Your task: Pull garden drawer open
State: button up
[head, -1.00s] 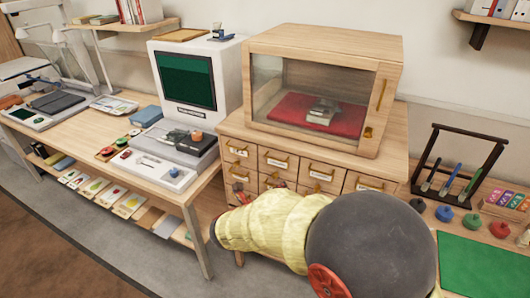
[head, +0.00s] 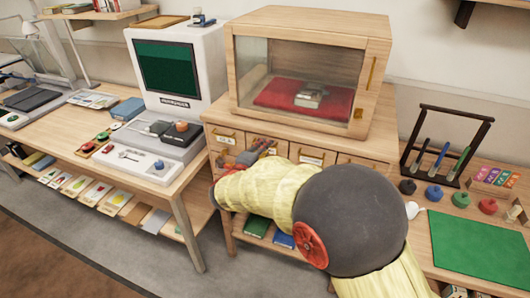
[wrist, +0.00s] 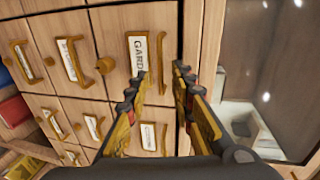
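The garden drawer (wrist: 122,30) is in the wrist view, in the row along the cabinet's top edge, with a partly readable "GARD" label in a brass frame. Its front looks flush with its neighbours. In the head view my gripper (head: 262,150) is at the top drawer row, and my arm hides much of the cabinet (head: 216,112).
A glass-fronted case (head: 310,75) stands on the cabinet. A desk with an old computer (head: 178,70) is to the left. A low table with a green mat (head: 480,248) and a tool rack (head: 445,145) is to the right. Other labelled drawers surround the garden drawer.

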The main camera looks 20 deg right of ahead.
jog(key=shift+w+d, duration=0.3)
jog(key=shift+w, duration=0.1)
jog(key=shift+c, duration=0.2)
grip_shut()
jog(key=shift+f, duration=0.1)
dwell(0.5)
